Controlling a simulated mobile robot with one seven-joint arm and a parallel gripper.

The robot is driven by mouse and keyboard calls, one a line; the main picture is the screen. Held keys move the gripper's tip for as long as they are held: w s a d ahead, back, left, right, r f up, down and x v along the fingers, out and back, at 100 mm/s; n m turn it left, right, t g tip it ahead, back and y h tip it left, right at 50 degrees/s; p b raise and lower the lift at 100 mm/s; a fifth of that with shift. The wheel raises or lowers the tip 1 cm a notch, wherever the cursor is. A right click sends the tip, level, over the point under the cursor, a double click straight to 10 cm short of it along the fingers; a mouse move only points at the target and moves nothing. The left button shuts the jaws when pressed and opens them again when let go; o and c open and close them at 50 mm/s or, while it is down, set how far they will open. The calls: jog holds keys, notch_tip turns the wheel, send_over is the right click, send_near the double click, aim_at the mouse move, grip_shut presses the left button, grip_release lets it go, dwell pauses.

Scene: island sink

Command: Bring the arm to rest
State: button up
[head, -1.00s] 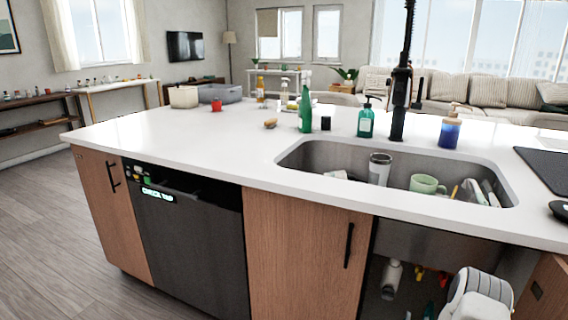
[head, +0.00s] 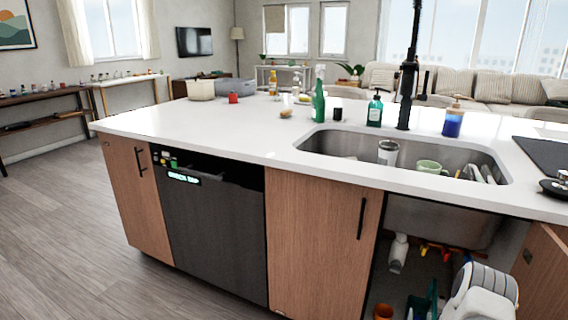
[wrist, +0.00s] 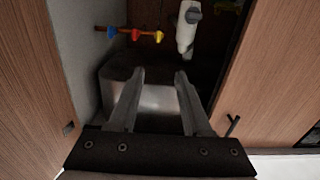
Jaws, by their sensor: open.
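My arm, white and rounded, shows at the lower right of the head view in front of the open cabinet under the sink (head: 345,140). The gripper's fingers are not visible there. In the wrist view my gripper (wrist: 160,75) has its two fingers spread apart, with nothing between them. The fingers point into the cabinet. The metal underside of the sink (wrist: 150,100) shows behind and between them. A white drain pipe (wrist: 187,28) and red, yellow and blue valve handles (wrist: 134,35) are beyond the fingertips.
Wooden cabinet panels (wrist: 40,90) flank the gripper closely in the wrist view. The counter (head: 230,130) bears bottles, including a green bottle (head: 318,100). A dark dishwasher (head: 215,225) is left. The floor (head: 60,230) there is clear.

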jog(key=w+a+r+n+g+y, duration=0.1)
jog(key=w+a+r+y, duration=0.1)
jog(key=w+r, duration=0.35)
jog(key=w+a+r+n+g+y, duration=0.1)
jog(key=w+a+r, duration=0.15)
jog(key=r, duration=0.65)
jog(key=s+a+r+n+g+y, duration=0.1)
jog(key=a+r, duration=0.2)
jog(key=r, duration=0.3)
jog(key=a+r+g+y, duration=0.1)
jog(key=a+r, duration=0.2)
jog(key=r, duration=0.2)
jog(key=s+a+r+n+g+y, duration=0.1)
jog(key=s+a+r+g, duration=0.1)
jog(key=s+a+r, duration=0.5)
jog(key=s+a+r+g, duration=0.15)
jog(key=s+r, duration=0.25)
jog(key=s, duration=0.4)
jog(key=s+a+r+g+y, duration=0.1)
jog(key=s+a, duration=0.2)
jog(key=s, duration=0.7)
jog(key=s+a+r+g+y, duration=0.1)
jog(key=s+a+g, duration=0.15)
jog(key=s, duration=0.65)
notch_tip(320, 180, up, 23)
jog(key=p, duration=2.3)
jog(key=shift+s+a+n, duration=0.35)
jog(key=shift+s+n, duration=0.05)
jog(key=shift+s, duration=0.05)
